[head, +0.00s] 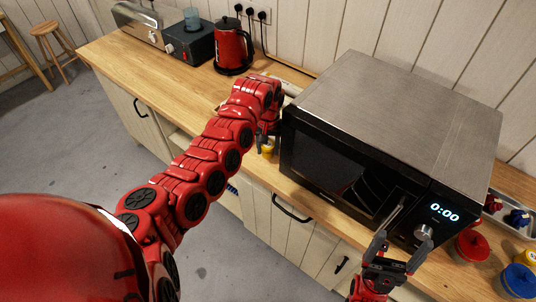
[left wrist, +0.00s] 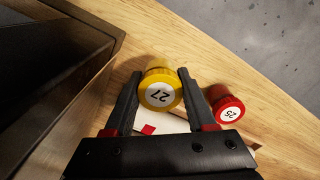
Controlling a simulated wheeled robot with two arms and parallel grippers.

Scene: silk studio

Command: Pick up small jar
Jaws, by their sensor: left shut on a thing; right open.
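A small yellow jar (left wrist: 160,90) with a white label reading 27 sits between the two fingers of my left gripper (left wrist: 159,76), which is shut on it. In the head view the yellow jar (head: 267,152) shows just left of the microwave, below my left gripper (head: 264,139); the arm hides part of that area. A small red jar (left wrist: 227,106) labelled 25 stands to the right of the fingers in the left wrist view. My right gripper (head: 401,246) is open and empty in front of the microwave's right side.
The microwave (head: 400,95) stands close to the right of my left gripper. A red kettle (head: 233,46) and a toaster (head: 138,20) stand further left on the wooden counter (head: 125,62). Red (head: 472,246) and blue (head: 519,280) jars are at the right, near a metal tray.

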